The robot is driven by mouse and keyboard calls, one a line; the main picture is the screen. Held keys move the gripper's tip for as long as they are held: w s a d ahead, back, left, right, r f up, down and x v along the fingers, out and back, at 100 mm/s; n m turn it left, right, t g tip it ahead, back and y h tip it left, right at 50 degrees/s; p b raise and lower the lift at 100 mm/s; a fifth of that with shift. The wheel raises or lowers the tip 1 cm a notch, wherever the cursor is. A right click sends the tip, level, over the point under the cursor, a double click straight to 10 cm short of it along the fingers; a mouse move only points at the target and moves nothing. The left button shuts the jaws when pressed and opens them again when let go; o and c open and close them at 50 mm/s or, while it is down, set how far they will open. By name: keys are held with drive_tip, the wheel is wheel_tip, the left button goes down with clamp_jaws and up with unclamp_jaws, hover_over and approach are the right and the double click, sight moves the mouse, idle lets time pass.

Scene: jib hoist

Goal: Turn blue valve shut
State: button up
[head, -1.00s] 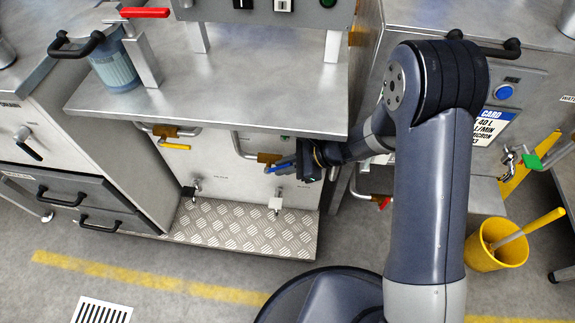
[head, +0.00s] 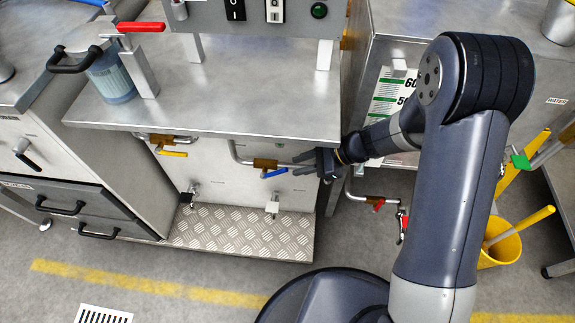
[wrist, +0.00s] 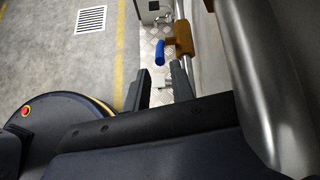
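The blue valve is a brass body (head: 265,163) on a pipe under the steel counter, with a short blue lever (head: 274,173) below it in the head view. In the wrist view the blue lever (wrist: 160,52) stands beside the brass body (wrist: 181,38), beyond my fingertips. My gripper (head: 301,164) is just right of the lever, its two fingers parted and pointing at the valve. In the wrist view the gripper (wrist: 160,78) is open, with nothing between the fingers. The lever appears clear of both fingers.
A yellow-handled valve (head: 172,154) sits left on the same front. A red-handled valve (head: 379,205) is low to the right. The counter (head: 210,122) overhangs the valves, and a tread-plate step (head: 240,235) lies below. A yellow bucket (head: 500,243) stands right.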

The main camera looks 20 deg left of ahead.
sight(277, 173)
drive_tip(key=shift+v, duration=1.7)
drive_tip(key=shift+c, duration=0.2)
drive_tip(key=shift+d+f, duration=0.1)
drive_tip(key=shift+f, duration=0.15)
drive_tip(key=shift+c, duration=0.8)
drive_tip(key=d+f+y+b, duration=0.1)
drive_tip(key=f, duration=0.1)
drive_tip(key=d+f+m+g+y+b, duration=0.1)
drive_tip(key=f, duration=0.2)
drive_tip(key=s+d+f+m+y+b, duration=0.1)
drive_tip(key=f+y+b, duration=0.1)
drive_tip(key=f, duration=0.1)
drive_tip(key=shift+d+f+g, duration=0.1)
drive_tip(key=shift+d+g, duration=0.1)
drive_tip(key=shift+g, duration=0.1)
clamp_jaws()
drive_tip(key=d+f+m+t+y+b, duration=0.1)
drive_tip(key=d+f+m+y+b, duration=0.2)
drive_tip(key=d+f+m+y, duration=0.15)
drive_tip(key=s+a+r+b, duration=0.1)
drive_tip(key=a+r, duration=0.3)
drive_tip(key=a, duration=0.8)
drive_tip(key=shift+a+r+n+y+b, duration=0.3)
drive_tip(key=shift+n+y+b, duration=0.15)
drive_tip(key=shift+b, duration=0.3)
